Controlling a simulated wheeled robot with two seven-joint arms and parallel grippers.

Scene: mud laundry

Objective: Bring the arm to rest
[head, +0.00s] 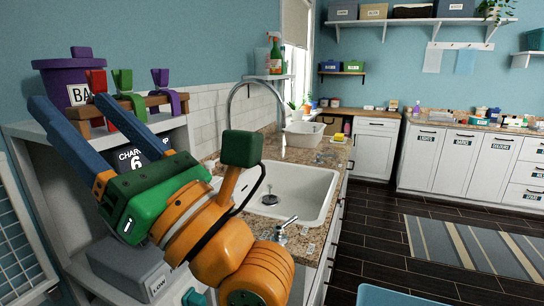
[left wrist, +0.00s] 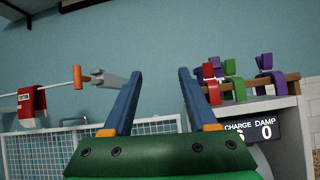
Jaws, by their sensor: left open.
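My right gripper is in neither view.
Red, green and purple clips (head: 122,80) sit on a wooden rack beside a purple bucket (head: 66,82), close to the fingers. A white sink (head: 300,190) lies right of my arm. A rail (left wrist: 52,84) holds a red cloth (left wrist: 31,101).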

